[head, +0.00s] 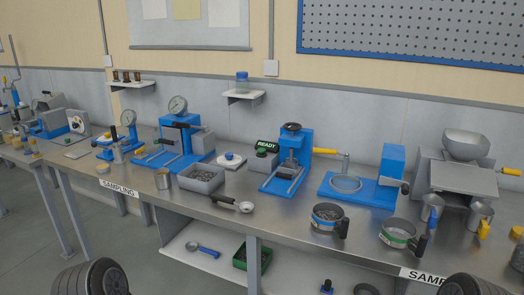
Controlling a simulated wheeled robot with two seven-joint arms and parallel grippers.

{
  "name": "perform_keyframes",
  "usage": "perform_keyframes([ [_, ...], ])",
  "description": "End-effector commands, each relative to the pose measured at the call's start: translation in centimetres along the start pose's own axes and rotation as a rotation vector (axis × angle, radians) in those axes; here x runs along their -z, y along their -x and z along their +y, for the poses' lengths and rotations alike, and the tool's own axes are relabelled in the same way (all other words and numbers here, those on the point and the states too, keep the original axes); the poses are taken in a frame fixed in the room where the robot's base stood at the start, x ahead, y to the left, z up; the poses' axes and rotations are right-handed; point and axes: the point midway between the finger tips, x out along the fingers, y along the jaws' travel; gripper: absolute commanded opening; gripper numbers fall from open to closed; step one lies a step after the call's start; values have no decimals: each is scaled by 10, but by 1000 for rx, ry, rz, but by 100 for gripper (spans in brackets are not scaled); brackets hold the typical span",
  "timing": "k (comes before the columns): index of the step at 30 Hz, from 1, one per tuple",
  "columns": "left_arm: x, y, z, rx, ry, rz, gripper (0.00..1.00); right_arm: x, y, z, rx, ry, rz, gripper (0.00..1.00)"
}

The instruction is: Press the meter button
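The meter (265,160) is a small grey box on the steel bench, near the middle of the head view. A dark display with green "READY" lettering (267,146) stands at its top. A small green round spot on the box just below the display looks like the button (262,152); it is too small to tell its state. Neither of my grippers shows in the head view, and nothing of mine covers the meter.
A blue press (288,160) stands right of the meter. A white pad with a blue knob (229,156) and a grey tray (202,179) are left of it. A scoop (238,204) and handled cups (327,217) lie nearer the front edge.

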Motion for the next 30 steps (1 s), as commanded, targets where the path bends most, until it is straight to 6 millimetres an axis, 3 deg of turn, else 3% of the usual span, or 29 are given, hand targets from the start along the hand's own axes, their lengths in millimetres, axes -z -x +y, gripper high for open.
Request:
perform_keyframes([
  [23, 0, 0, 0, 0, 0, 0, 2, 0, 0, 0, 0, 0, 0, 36],
  [30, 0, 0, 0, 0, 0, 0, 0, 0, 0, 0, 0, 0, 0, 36],
])
